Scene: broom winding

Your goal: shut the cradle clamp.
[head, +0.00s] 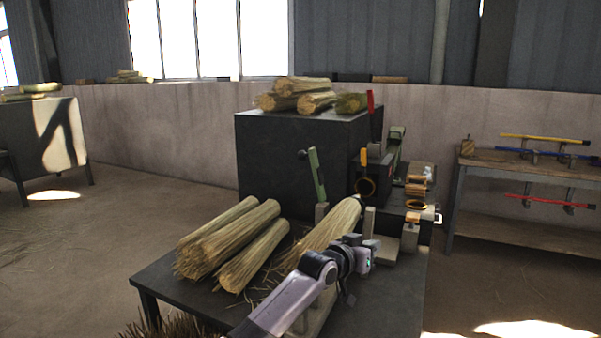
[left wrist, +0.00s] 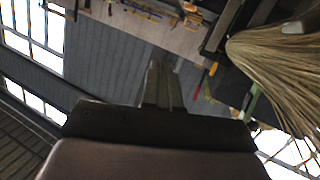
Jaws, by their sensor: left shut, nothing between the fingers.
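The cradle clamp's green lever (head: 317,175) stands raised, leaning slightly left, above a grey post. A straw bundle (head: 333,222) lies in the cradle beside it, its far end between upright grey posts (head: 369,221). The bundle also shows at the upper right of the left wrist view (left wrist: 272,70). My left gripper (head: 374,248) is at the right of the bundle's near part, apart from the lever. In the left wrist view its fingers (left wrist: 161,85) are together and empty. My right gripper does not show.
Several loose bundles (head: 226,238) lie on the left of the dark table (head: 178,277). A winding machine with a green arm (head: 394,150) and copper-coloured coils (head: 416,186) stands behind right. A dark block (head: 290,160) carries more bundles. A rack (head: 500,225) with coloured handles stands far right.

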